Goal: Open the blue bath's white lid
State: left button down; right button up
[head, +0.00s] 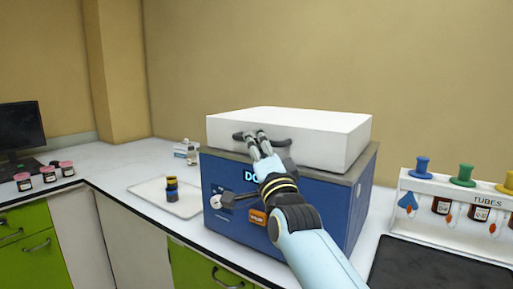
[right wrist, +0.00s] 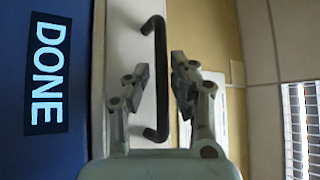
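The blue bath (head: 345,205) stands on the white bench, and its white lid (head: 310,120) lies down flat on top. The lid's black handle (head: 283,143) is on its front face. My right gripper (head: 255,137) is in front of the handle and hides part of it. In the right wrist view, the handle (right wrist: 158,100) lies between the two separated fingers of my right gripper (right wrist: 158,80), with a gap visible on each side. The bath's blue front (right wrist: 30,150) shows a "DONE" display. My left gripper is out of view.
A tray (head: 150,200) with a small dark vial (head: 171,190) is left of the bath. A tube rack (head: 455,215) and a dark mat (head: 430,270) are at right. Several pink-capped jars (head: 48,174) and a monitor (head: 20,128) are far left. The wall is behind the bath.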

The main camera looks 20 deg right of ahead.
jog(key=shift+w+r, duration=0.25)
jog(key=shift+w, duration=0.25)
grip_shut()
